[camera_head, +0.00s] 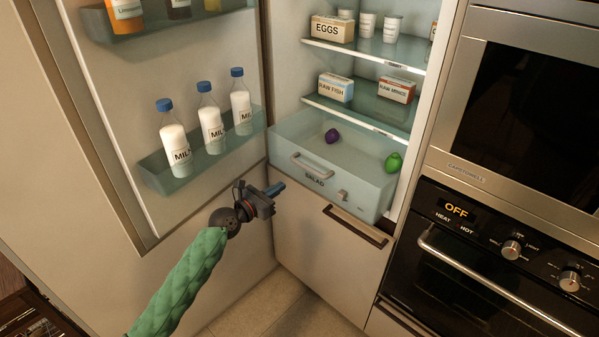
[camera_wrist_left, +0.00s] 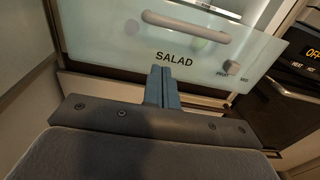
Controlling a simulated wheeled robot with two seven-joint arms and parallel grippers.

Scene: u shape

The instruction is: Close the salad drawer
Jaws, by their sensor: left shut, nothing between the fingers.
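The salad drawer (camera_head: 345,183) is a clear bluish box at the bottom of the open fridge. It looks pulled out somewhat past the shelves above it. A purple item (camera_head: 332,136) and a green item (camera_head: 394,161) lie in it. Its front carries a light handle (camera_head: 311,166) and the word SALAD; the front also fills the top of the left wrist view (camera_wrist_left: 165,42). My left gripper (camera_head: 276,188) is shut and empty, in front of and just below the drawer front, left of its middle. I cannot tell whether its blue fingertips (camera_wrist_left: 163,84) touch the drawer. My right gripper is not in view.
The open fridge door stands at the left, with milk bottles (camera_head: 210,124) in its rack. Shelves above the drawer hold boxes and cups. A closed cabinet front with a dark handle (camera_head: 355,227) is below. An oven (camera_head: 500,260) stands at the right.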

